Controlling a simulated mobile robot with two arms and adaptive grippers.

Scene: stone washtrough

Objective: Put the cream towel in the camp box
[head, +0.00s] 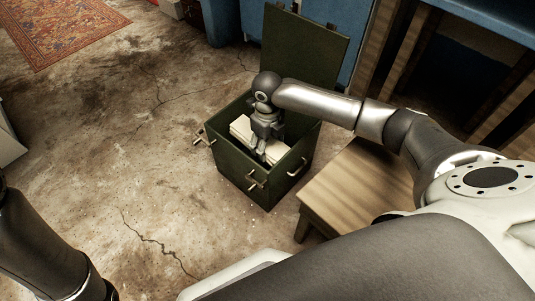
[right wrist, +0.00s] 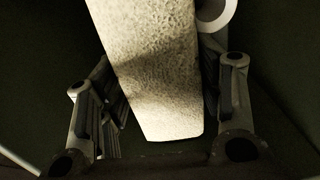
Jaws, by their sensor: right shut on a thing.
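The camp box (head: 233,172) is a dark green chest on the floor, with its lid (head: 305,52) raised at the back. The cream towel (head: 239,127) is a folded pale bundle inside the box opening, partly hidden by my right gripper (head: 262,153). That gripper points down into the box and is shut on the towel. In the right wrist view the towel (right wrist: 155,45) lies between the two fingers. Whether the towel touches the box floor cannot be told. My left arm shows at the lower left, but its gripper is out of view.
A wooden stool (head: 350,187) stands close to the right of the box. Light handles (head: 257,181) stick out from the box. A blue cabinet (head: 222,20) is behind it, and a patterned rug (head: 62,30) lies at the upper left. The cracked floor left of the box is clear.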

